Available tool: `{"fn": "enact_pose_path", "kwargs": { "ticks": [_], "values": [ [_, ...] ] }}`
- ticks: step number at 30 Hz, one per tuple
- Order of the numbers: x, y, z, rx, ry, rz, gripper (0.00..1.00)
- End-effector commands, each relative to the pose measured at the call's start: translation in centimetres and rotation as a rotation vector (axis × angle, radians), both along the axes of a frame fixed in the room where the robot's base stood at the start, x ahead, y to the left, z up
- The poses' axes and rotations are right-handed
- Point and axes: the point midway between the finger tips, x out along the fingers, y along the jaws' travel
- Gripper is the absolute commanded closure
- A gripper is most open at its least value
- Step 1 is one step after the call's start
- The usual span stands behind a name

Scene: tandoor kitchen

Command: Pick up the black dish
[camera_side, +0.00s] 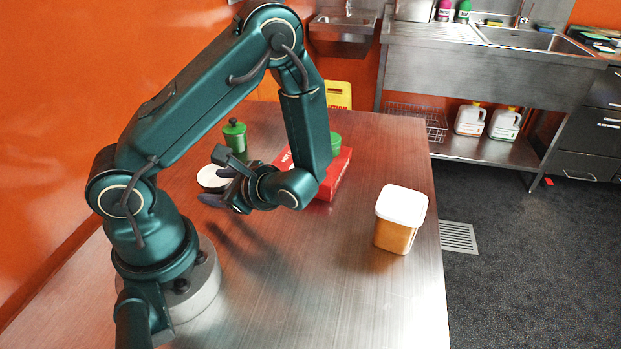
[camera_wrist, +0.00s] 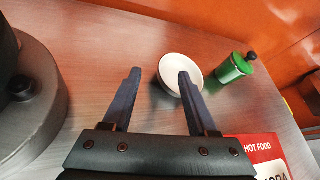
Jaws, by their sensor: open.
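I see no black dish in either view. A small round white dish (camera_side: 212,177) sits on the steel table, left of the red box; its surface shows pale in the wrist view (camera_wrist: 174,66) too. My gripper (camera_side: 218,180) is above the table beside the dish, and part of the dish is hidden behind it. In the wrist view my gripper (camera_wrist: 160,74) has its two dark fingers apart with nothing held between them. The right finger overlaps the dish in the picture.
A green lidded grinder (camera_side: 235,136) stands close behind the dish. A red box (camera_side: 341,168) with lettering lies right of my gripper, with a green round thing (camera_side: 335,141) by it. A white-lidded tub (camera_side: 400,215) stands near the right edge. The table's front is clear.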

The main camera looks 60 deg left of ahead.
Motion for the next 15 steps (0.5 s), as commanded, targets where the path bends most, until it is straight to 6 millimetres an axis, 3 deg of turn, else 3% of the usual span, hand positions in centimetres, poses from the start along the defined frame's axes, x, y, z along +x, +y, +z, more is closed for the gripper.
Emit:
{"fn": "enact_pose_path", "kwargs": {
  "ticks": [10,15],
  "values": [
    [0.0,1.7,-1.1,0.057,0.097,-0.084,0.41],
    [-0.7,3.4,-1.9,0.054,0.099,-0.080,0.41]
  ]
}}
